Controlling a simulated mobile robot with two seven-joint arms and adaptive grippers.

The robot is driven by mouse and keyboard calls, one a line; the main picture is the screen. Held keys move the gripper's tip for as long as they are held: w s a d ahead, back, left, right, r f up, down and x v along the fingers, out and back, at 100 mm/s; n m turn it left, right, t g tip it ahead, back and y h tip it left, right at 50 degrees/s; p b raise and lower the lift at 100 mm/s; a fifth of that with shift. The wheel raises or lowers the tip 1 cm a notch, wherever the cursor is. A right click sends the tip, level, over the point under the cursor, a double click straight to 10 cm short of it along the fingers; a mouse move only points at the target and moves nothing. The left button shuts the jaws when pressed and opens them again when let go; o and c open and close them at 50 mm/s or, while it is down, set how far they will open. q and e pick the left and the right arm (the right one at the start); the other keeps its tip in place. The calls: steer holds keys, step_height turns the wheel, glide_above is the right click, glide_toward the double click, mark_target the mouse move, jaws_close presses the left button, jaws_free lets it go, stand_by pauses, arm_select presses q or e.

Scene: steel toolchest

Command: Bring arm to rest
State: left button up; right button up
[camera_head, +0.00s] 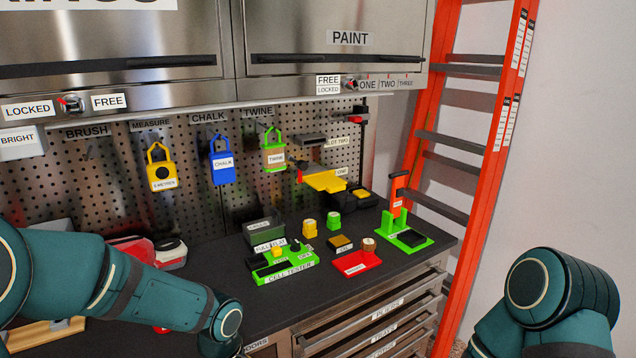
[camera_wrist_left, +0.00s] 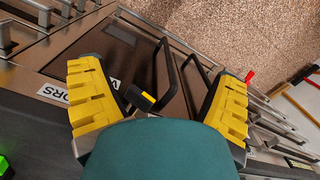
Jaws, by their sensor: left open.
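My left arm (camera_head: 120,285) comes in from the left in the head view and reaches down past the front edge of the bench. Its gripper is out of sight there. In the left wrist view, my left gripper (camera_wrist_left: 160,100) is open, with its yellow-padded fingers wide apart and nothing seen held. A teal link of mine fills the lower middle of that view. Behind the fingers are a cabinet front with dark handles (camera_wrist_left: 168,70) and the floor (camera_wrist_left: 240,35). My right arm (camera_head: 560,300) shows at the lower right of the head view; its gripper is not in view.
The dark worktop (camera_head: 215,277) carries a green cell tester (camera_head: 285,268), a red plate (camera_head: 357,265) and a green stand (camera_head: 408,237). Drawers (camera_head: 375,315) are below. Padlock-shaped holders hang on the pegboard (camera_head: 90,185). An orange ladder (camera_head: 480,180) stands right.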

arm_select(q)
steer(key=s+d+f+m+t+h, duration=0.1)
steer(key=s+d+f+m, duration=0.2)
steer(key=f, duration=0.6)
steer(key=s+d+f+m+t+h, duration=0.1)
steer(key=s+d+f+m+h, duration=0.1)
steer(key=s+f+m, duration=0.4)
step_height(320, 180, down, 3)
steer(key=shift+s+d+h, duration=0.3)
steer(key=shift+d, duration=0.25)
